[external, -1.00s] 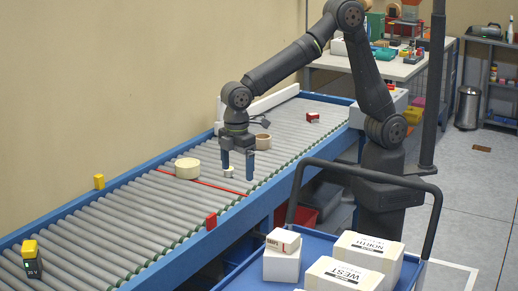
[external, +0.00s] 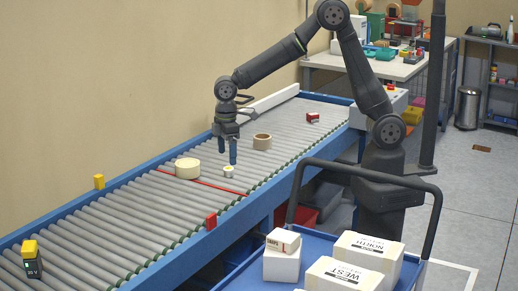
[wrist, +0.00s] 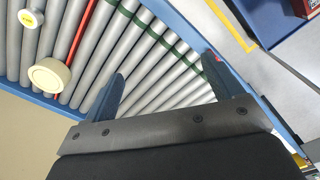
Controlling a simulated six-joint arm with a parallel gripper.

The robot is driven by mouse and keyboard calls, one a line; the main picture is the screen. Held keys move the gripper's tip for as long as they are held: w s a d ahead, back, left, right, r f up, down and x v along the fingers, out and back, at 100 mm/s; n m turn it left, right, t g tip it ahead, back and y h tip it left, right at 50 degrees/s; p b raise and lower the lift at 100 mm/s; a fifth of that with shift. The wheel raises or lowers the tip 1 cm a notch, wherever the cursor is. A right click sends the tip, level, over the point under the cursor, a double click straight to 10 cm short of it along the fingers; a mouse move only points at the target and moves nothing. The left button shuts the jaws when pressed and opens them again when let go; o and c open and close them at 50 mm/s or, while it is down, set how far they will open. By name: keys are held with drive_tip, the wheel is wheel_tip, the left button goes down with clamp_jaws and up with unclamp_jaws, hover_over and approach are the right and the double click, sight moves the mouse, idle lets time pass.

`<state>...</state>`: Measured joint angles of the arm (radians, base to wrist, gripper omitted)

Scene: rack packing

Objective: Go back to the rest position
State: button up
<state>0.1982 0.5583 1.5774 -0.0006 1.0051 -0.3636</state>
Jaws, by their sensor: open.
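My gripper (external: 227,151) hangs over the roller conveyor (external: 115,218), pointing down, with its blue fingers apart and nothing between them. It also shows in the wrist view (wrist: 165,75), with rollers visible between the open fingers. A small white roll (external: 228,171) stands on the rollers just below and beside the fingertips in the external view. A wide cream roll (external: 187,168) lies to the left of the gripper, by a red line across the rollers. Both also show in the wrist view, the cream roll (wrist: 49,76) and the small roll (wrist: 28,18).
A tan roll (external: 262,141) and a small red box (external: 312,117) stand farther back on the conveyor. A blue cart (external: 235,277) with a dark handle carries white boxes (external: 345,277) in front. A workbench (external: 398,68) stands behind. Air above the conveyor's near half is clear.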

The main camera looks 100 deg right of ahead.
drive_tip(key=s+d+f+m, duration=0.1)
drive_tip(key=s+d, duration=0.1)
drive_tip(key=d, duration=0.5)
drive_tip(key=s+d+f+m, duration=0.1)
drive_tip(key=s+d+m, duration=0.1)
drive_tip(key=d, duration=0.5)
drive_tip(key=shift+s+f, duration=0.25)
drive_tip(key=shift+s, duration=0.6)
